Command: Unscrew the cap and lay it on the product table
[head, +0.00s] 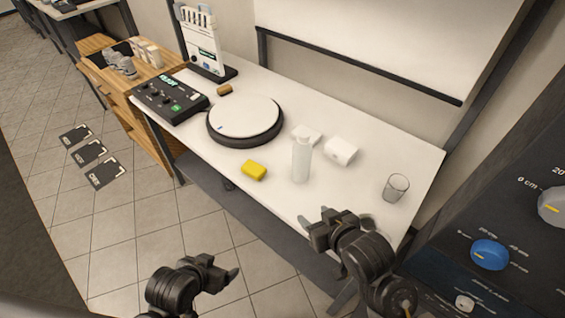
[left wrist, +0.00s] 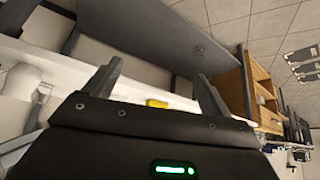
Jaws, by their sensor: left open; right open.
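A white bottle (head: 301,162) stands upright on the white table (head: 395,150), near its front edge in the head view. Its narrower top (head: 302,140) is white too, and I cannot make out a seam between cap and neck. My left gripper (head: 226,270) is open and empty, in front of the table over the floor. In the left wrist view its two fingers (left wrist: 158,88) are spread with nothing between them. My right gripper (head: 314,221) is open and empty at the table's front edge, just in front of the bottle and apart from it.
A yellow block (head: 254,170) lies left of the bottle. A round white turntable (head: 245,118) and a black control box (head: 170,98) fill the left.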

